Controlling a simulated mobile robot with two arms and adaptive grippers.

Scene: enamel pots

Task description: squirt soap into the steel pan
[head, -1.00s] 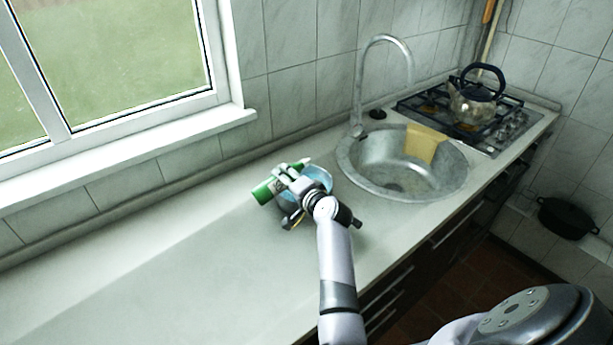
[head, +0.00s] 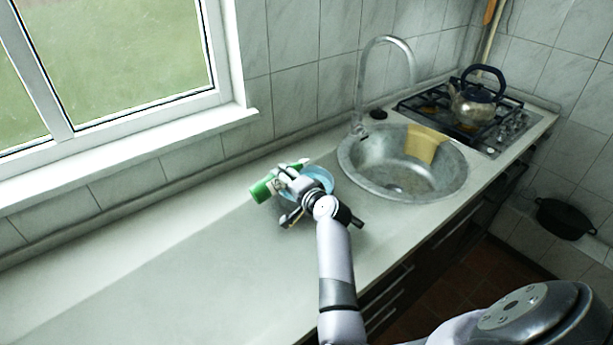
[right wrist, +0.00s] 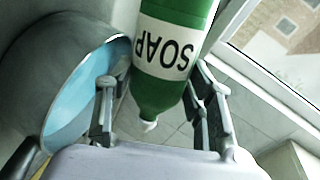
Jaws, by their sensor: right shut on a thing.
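My right gripper (head: 291,184) is shut on a green soap bottle (head: 261,190) with a white label. The bottle is tilted well over, its white tip (head: 304,161) toward the right. In the right wrist view the bottle (right wrist: 172,45) sits between the fingers (right wrist: 160,112), its "SOAP" label upside down. A round pan, grey outside and light blue inside (head: 322,175), is on the counter beneath and beside the gripper, partly hidden by it. In the right wrist view the pan (right wrist: 78,98) is left of the bottle. No soap stream is visible. My left gripper is out of view.
A round metal sink (head: 365,180) with a tall faucet and a yellow cloth (head: 423,146) lies to the right. A kettle (head: 474,98) stands on the stove behind it. The counter (head: 150,270) is bare on the left, below the window.

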